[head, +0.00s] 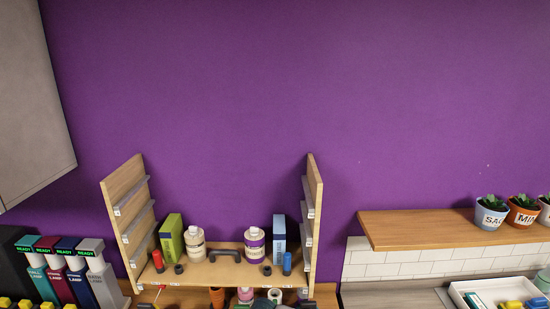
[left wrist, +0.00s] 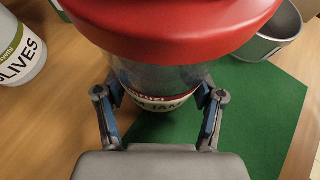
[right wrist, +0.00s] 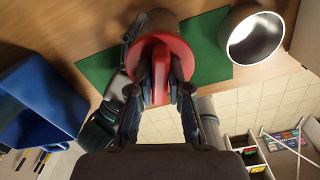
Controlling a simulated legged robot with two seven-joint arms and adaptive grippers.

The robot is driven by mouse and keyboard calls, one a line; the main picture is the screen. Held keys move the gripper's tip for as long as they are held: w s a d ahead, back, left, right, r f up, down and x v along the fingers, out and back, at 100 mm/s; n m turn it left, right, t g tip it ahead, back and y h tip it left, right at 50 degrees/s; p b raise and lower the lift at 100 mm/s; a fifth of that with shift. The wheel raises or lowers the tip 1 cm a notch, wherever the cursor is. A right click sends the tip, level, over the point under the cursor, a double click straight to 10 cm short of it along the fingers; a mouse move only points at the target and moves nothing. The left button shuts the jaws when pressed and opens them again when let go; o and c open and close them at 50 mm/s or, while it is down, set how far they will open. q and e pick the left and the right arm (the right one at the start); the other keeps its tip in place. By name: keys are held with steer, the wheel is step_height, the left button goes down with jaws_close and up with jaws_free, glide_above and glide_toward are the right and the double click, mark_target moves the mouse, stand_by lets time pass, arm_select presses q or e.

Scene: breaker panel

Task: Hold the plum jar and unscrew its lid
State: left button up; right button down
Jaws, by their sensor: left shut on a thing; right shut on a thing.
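My left gripper (left wrist: 160,98) is shut around the jar's side, below the lid. In the right wrist view the red lid (right wrist: 150,58) has a raised ridge. My right gripper (right wrist: 162,82) is shut on it, one finger each side of the ridge. I cannot tell whether the lid has turned on its thread. The head view shows neither gripper.
A metal-lined pot (left wrist: 268,38) stands beside the jar. A white olives jar (left wrist: 22,50) is at left on the wooden table. A blue bin (right wrist: 38,100) lies left in the right wrist view. The head view shows a wooden shelf unit (head: 125,200) against the purple wall.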

arm_select(q)
steer(key=shift+s+d+f, duration=0.15)
steer(key=shift+s+d, duration=0.15)
arm_select(e)
steer(key=shift+s+f+n, duration=0.1)
steer(key=shift+f+n, duration=0.2)
steer(key=shift+n, duration=0.4)
steer(key=shift+s+f+n, duration=0.1)
steer(key=shift+f+n, duration=0.2)
steer(key=shift+n, duration=0.4)
steer(key=n, duration=0.3)
steer(key=shift+w, duration=0.1)
arm_select(q)
steer(key=shift+d, duration=0.1)
arm_select(e)
steer(key=shift+n, duration=0.3)
arm_select(q)
steer(key=shift+w+a, duration=0.15)
steer(key=shift+a, duration=0.1)
arm_select(e)
steer(key=shift+a+r, duration=0.2)
steer(key=shift+r, duration=0.45)
arm_select(q)
steer(key=shift+w+a, duration=0.1)
arm_select(e)
steer(key=shift+d+r, duration=0.15)
steer(key=shift+r, duration=1.4)
